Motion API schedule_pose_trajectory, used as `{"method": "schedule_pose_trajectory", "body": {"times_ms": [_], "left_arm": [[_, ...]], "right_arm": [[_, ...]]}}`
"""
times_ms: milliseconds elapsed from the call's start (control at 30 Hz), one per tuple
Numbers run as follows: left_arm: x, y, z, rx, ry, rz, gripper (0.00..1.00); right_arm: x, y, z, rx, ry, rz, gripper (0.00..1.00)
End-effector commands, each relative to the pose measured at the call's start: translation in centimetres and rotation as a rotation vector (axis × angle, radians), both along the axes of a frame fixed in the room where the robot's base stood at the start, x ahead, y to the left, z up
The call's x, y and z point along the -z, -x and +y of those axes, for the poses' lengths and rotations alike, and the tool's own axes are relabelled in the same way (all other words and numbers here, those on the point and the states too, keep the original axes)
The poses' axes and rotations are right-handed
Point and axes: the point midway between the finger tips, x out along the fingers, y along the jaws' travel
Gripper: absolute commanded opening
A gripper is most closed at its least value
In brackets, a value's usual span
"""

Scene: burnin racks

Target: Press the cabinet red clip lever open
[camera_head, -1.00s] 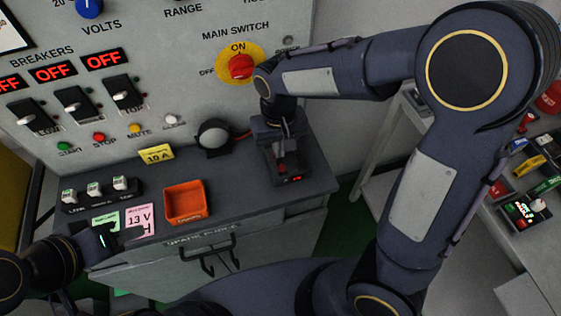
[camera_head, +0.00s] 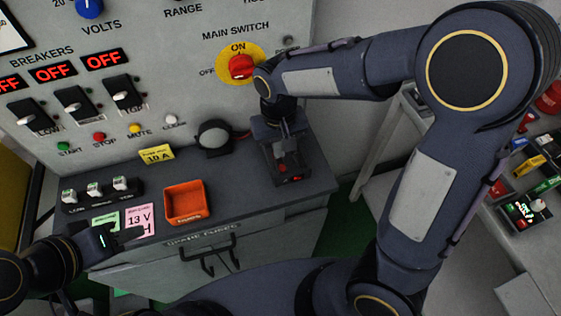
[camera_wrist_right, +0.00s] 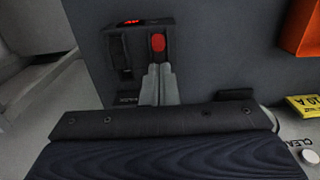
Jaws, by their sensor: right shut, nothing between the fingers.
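The red clip lever (camera_wrist_right: 158,43) shows in the right wrist view on a dark block (camera_wrist_right: 125,90) set on the cabinet top. My right gripper (camera_wrist_right: 158,68) is shut and empty, its fingertips pointing at the red lever and close to it; whether they touch I cannot tell. In the head view, my right gripper (camera_head: 288,160) is over the dark block at the right end of the grey cabinet top (camera_head: 235,185), hiding most of it. My left gripper (camera_head: 120,238) is at the lower left, near the front edge; its finger gap is unclear.
An orange tray (camera_head: 185,219) stands left of the right gripper. A pink 13 V card (camera_head: 138,215), a yellow 10 A label (camera_head: 157,153) and several small switches (camera_head: 95,190) are on the left. The panel with a red main switch (camera_head: 241,67) rises behind. A table with parts stands at right.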

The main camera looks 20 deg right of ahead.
Motion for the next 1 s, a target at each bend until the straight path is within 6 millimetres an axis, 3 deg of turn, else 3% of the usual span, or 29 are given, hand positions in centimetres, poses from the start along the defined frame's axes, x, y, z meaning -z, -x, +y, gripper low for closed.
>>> {"method": "schedule_pose_trajectory", "body": {"times_ms": [1000], "left_arm": [[0.8,0.0,0.0,0.000,0.000,0.000,0.36]], "right_arm": [[1.0,0.0,0.0,0.000,0.000,0.000,0.00]]}}
